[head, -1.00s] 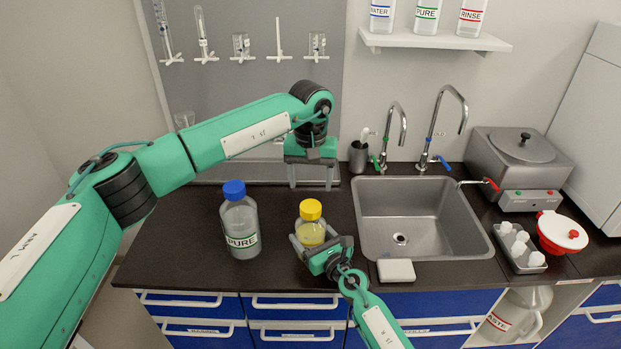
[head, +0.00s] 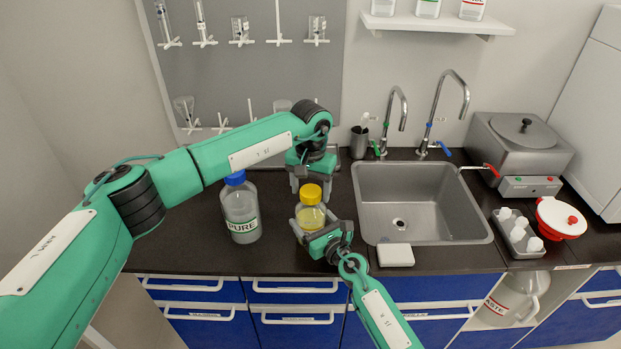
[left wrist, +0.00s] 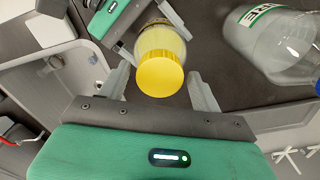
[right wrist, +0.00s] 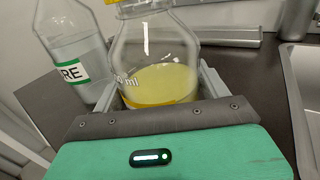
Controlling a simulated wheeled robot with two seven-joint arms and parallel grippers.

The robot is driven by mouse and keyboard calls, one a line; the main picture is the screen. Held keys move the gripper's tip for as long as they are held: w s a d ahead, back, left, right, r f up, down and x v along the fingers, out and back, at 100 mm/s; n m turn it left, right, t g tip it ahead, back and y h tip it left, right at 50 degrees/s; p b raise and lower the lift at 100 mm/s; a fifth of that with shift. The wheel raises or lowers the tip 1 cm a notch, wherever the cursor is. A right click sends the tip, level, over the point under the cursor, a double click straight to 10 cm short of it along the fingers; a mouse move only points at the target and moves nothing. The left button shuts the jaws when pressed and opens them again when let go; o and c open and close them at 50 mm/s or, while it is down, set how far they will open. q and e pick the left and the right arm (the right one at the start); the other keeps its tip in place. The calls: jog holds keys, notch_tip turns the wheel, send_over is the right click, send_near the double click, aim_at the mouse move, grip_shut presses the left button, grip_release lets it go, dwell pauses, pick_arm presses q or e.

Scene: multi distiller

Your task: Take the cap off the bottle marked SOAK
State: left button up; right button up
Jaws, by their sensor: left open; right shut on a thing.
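A glass bottle (head: 310,217) with yellow liquid and a yellow cap (head: 311,193) stands upright on the dark counter. No SOAK marking can be read on it. My right gripper (head: 314,228) is shut around the bottle's body from the front; its fingers flank the glass in the right wrist view (right wrist: 155,88). My left gripper (head: 313,180) is open and empty, just above and behind the cap in the head view. In the left wrist view, the cap (left wrist: 160,74) lies between the open fingers, apart from both.
A blue-capped bottle marked PURE (head: 240,212) stands left of the yellow-capped one, under my left arm. A sink (head: 425,230) with two taps lies to the right. A white block (head: 395,255) lies at the sink's front edge.

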pick_arm(q)
jog(key=shift+f, duration=0.1)
jog(key=c, duration=1)
